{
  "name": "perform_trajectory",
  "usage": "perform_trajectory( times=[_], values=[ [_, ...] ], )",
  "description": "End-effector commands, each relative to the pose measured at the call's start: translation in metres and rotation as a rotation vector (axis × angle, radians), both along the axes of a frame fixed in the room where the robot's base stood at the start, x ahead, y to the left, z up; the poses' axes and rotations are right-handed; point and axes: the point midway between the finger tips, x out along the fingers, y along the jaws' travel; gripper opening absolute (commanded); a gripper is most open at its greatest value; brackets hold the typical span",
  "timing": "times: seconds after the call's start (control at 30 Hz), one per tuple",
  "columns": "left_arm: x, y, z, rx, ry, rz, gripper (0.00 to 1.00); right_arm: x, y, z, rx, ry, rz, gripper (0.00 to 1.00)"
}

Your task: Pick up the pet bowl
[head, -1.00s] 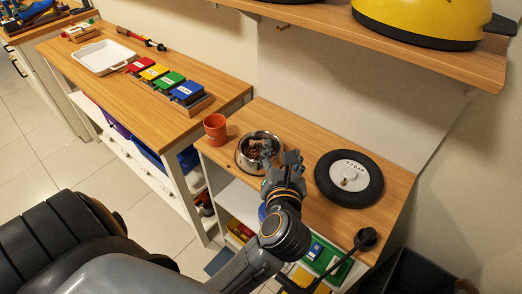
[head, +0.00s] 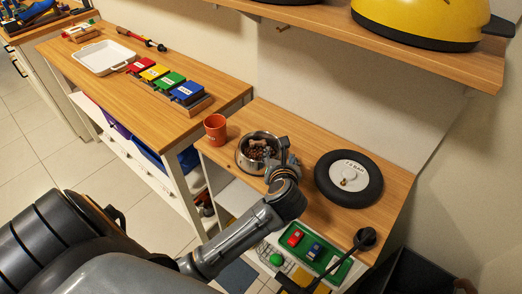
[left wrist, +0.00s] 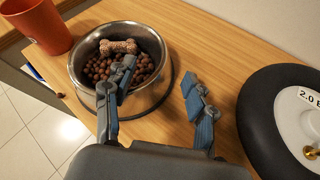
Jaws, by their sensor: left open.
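The pet bowl (head: 242,160) is a silver metal bowl on the low wooden shelf top, filled with brown kibble and a bone-shaped treat. It also shows in the left wrist view (left wrist: 152,92). My left gripper (head: 283,153) is at the bowl's right side and open. In the left wrist view (left wrist: 159,70), one finger reaches over the bowl's inside and the other is outside, to the right, with the near right rim between them. I cannot tell whether either finger touches the bowl. The fingers and arm hide part of the bowl. My right gripper is not in view.
An orange cup (head: 215,129) stands just left of the bowl. A higher shelf (head: 440,60) with a yellow object overhangs the back. A green tray (head: 340,272) with small toy pieces is below the shelf top.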

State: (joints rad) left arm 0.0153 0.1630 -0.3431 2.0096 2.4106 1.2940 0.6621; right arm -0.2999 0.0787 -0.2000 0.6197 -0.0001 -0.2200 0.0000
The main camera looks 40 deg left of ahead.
Motion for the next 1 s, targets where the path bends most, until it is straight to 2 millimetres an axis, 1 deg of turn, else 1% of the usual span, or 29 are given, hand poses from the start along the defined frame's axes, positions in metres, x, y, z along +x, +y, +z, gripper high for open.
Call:
perform_trajectory(
  times=[0.03,0.1,0.2,0.47,0.5,0.57,0.6,0.67,0.7,0.77,1.0],
  values=[
    [0.007,0.006,-0.003,0.004,-0.001,0.002,0.56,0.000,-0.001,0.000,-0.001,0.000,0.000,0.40],
    [0.015,0.010,-0.008,0.004,0.000,0.000,0.56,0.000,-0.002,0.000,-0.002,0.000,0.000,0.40],
    [0.022,0.015,-0.013,0.003,-0.001,0.001,0.56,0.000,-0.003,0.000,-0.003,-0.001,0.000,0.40],
    [0.024,0.017,-0.014,0.000,-0.001,0.000,0.56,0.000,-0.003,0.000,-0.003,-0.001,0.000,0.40],
    [0.024,0.017,-0.014,0.000,-0.001,0.000,0.52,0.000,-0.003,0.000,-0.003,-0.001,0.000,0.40],
    [0.024,0.017,-0.014,0.000,-0.001,0.000,0.39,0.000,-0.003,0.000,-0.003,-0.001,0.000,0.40],
    [0.024,0.017,-0.014,0.000,-0.001,0.000,0.31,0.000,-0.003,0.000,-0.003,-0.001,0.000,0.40],
    [0.024,0.017,-0.014,0.000,0.000,0.000,0.19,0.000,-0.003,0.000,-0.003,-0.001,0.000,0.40],
    [0.024,0.017,-0.015,0.001,0.000,0.001,0.11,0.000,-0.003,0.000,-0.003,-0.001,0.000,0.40],
    [0.024,0.016,-0.015,0.000,0.001,0.000,0.00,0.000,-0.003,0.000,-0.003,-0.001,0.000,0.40],
    [0.023,0.016,-0.016,0.000,0.004,0.000,0.00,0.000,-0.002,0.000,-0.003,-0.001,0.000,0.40]
  ],
)
